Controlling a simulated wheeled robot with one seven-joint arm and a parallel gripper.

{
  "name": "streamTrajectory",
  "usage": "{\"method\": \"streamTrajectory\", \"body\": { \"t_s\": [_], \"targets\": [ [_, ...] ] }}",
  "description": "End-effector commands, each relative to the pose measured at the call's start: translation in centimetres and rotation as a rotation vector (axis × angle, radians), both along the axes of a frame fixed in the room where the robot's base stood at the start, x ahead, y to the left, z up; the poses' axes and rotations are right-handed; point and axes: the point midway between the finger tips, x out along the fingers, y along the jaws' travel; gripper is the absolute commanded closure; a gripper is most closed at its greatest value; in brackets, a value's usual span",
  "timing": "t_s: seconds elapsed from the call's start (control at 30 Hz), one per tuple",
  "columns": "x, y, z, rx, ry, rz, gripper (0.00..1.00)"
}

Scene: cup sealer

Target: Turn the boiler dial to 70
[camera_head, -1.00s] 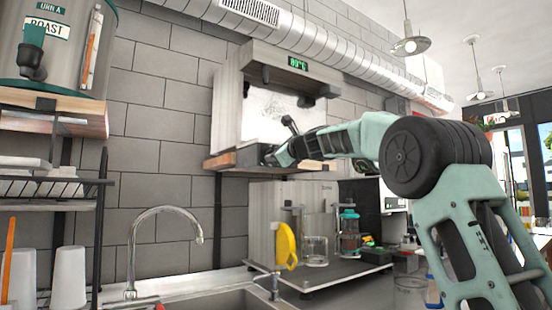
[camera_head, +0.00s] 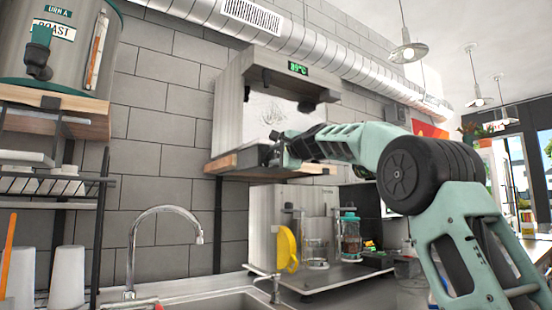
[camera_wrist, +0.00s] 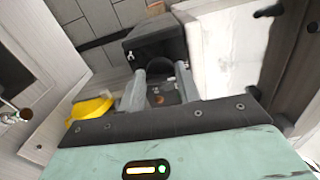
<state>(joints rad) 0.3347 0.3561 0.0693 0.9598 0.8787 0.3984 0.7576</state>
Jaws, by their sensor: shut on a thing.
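The boiler (camera_head: 256,105) is a grey wood-toned unit on a wall shelf, with a pale front panel and a small green display (camera_head: 297,68) that appears to read 89°C, though the digits are small. My gripper (camera_head: 272,152) is at the boiler's lower front, above the shelf edge. In the wrist view, my gripper (camera_wrist: 160,88) has its two grey fingers closed around a dark rounded part that I take to be the boiler dial (camera_wrist: 183,70), in front of a black housing (camera_wrist: 154,42). The dial's marks cannot be read, and in the head view my gripper hides it.
The wooden shelf (camera_head: 226,162) lies right under my gripper. A rack with cups (camera_head: 67,277) stands at left. A metal duct (camera_head: 325,55) runs above.

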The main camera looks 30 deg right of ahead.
Motion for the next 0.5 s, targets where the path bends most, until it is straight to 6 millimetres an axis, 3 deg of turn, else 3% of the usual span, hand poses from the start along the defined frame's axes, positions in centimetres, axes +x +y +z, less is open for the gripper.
{"method": "streamTrajectory", "body": {
  "t_s": [0.5],
  "targets": [
    [0.04,0.00,-0.18,-0.068,0.001,0.001,0.90]
  ]
}}
